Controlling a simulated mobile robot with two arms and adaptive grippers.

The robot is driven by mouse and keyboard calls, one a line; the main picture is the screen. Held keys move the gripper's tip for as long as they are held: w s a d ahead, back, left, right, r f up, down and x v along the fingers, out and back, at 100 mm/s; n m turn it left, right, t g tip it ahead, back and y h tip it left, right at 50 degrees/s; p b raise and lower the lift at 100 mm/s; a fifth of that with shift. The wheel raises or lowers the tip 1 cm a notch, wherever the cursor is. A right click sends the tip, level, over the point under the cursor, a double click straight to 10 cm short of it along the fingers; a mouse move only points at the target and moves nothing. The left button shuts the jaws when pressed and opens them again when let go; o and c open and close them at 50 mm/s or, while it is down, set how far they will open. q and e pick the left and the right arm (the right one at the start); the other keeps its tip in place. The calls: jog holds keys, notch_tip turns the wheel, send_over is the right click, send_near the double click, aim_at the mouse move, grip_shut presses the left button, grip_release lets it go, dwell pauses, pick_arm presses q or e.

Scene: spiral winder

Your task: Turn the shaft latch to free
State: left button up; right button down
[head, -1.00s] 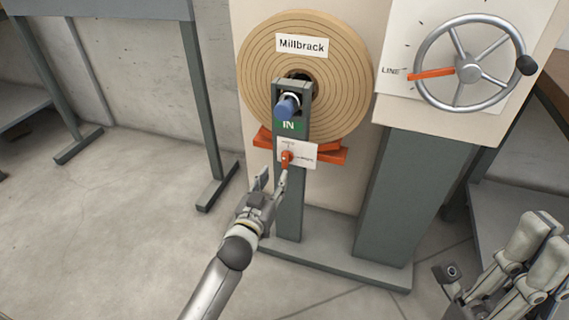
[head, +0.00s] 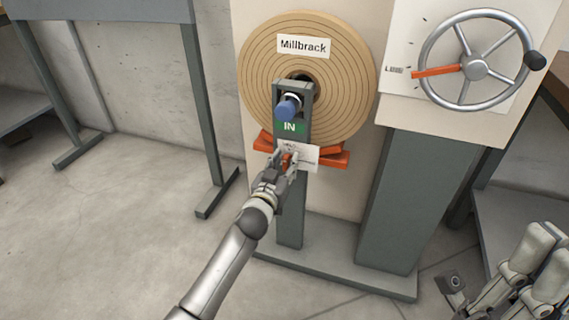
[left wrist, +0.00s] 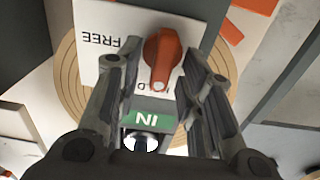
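The shaft latch is a small orange knob (left wrist: 161,58) on a white plate (left wrist: 95,20). The plate carries the word FREE and a second word partly hidden by the knob, ending in "LD". In the head view the plate (head: 308,155) is on the green-grey post below a green IN label. My left gripper (head: 287,160) is at the plate. In the left wrist view its two fingers (left wrist: 158,68) stand open on either side of the knob, with gaps showing. The knob's narrow end points toward the hidden word and the IN label. My right gripper (head: 462,290) is at the lower right, partly cut off.
A large tan roll labelled Millbrack (head: 345,95) is behind the post, with a blue-ended shaft (head: 287,106) above the plate. Orange supports (head: 333,160) lie under the roll. A handwheel (head: 430,38) with an orange pointer is at the right. Floor at left is clear.

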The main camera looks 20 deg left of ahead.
pick_arm(q)
grip_shut()
jog(key=shift+m, duration=0.3)
jog(key=m+p, duration=0.1)
jog(key=m, duration=0.1)
jog(key=shift+d+m+p, duration=0.2)
jog(key=shift+m+p, duration=0.1)
jog(key=shift+m, duration=0.1)
jog(key=m+p, duration=0.1)
jog(key=m, duration=0.2)
jog(key=shift+d+f+m, duration=0.1)
jog(key=shift+d+m, duration=0.05)
jog(key=shift+m, duration=0.15)
jog(key=m, duration=0.5)
jog(key=shift+d+f, duration=0.2)
jog(key=shift+f, duration=0.05)
jog(key=m, duration=0.6)
jog(key=shift+d+f, duration=0.1)
jog(key=shift+f, duration=0.2)
jog(key=shift+o, duration=0.5)
grip_release()
